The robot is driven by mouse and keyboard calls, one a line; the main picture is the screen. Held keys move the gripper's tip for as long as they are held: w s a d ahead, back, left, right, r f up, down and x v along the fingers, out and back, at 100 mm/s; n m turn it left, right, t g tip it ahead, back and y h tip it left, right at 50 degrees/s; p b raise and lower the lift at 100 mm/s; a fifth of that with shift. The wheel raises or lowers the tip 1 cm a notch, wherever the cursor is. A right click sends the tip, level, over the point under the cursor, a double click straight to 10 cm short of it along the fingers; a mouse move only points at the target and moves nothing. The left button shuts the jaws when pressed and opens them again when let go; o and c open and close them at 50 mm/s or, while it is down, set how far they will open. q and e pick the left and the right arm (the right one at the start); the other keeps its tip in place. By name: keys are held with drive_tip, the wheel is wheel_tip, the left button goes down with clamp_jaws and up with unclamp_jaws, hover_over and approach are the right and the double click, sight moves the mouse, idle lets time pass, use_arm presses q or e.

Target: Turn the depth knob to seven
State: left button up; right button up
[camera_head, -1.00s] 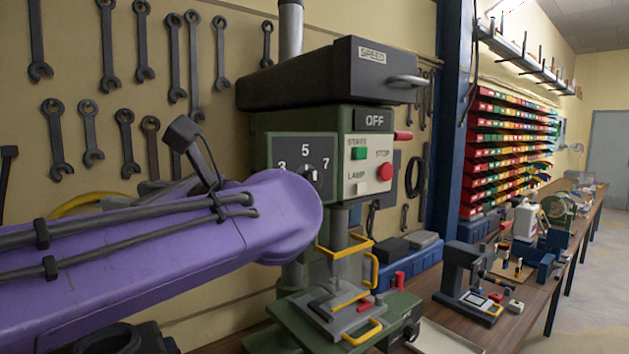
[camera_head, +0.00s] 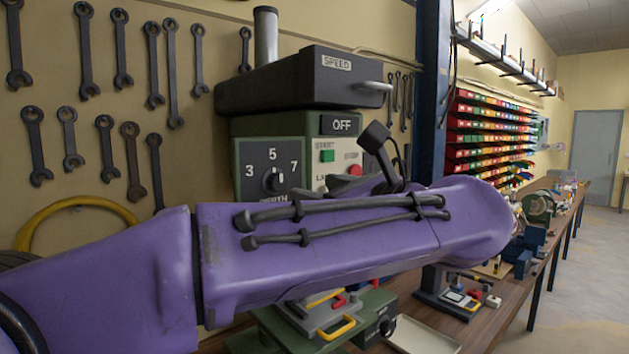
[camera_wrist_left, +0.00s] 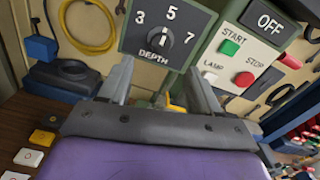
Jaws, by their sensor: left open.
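The depth knob (camera_head: 272,181) is a small dark knob on a grey dial plate marked 3, 5 and 7, on the front of the green drill press head (camera_head: 245,125). It also shows in the wrist view (camera_wrist_left: 156,42), where its light mark seems to point near the 5. My left gripper (camera_wrist_left: 162,70) is open and empty in the wrist view. Its fingers point toward the dial from below, with the knob beyond the tips and apart from them. My right gripper is not in view.
A panel with OFF label (camera_head: 341,124), green START button (camera_wrist_left: 229,47) and red STOP button (camera_wrist_left: 244,78) sits right of the dial. A black SPEED box (camera_head: 300,75) with a handle juts out above. Wrenches hang on the wall at left.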

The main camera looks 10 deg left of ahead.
sight(281, 182)
use_arm(q)
drive_tip(key=p+x, duration=0.4)
drive_tip(key=x, duration=0.4)
drive_tip(key=shift+w+a+r, duration=0.15)
drive_tip(key=shift+w+a, duration=0.5)
drive_tip(key=c, duration=1)
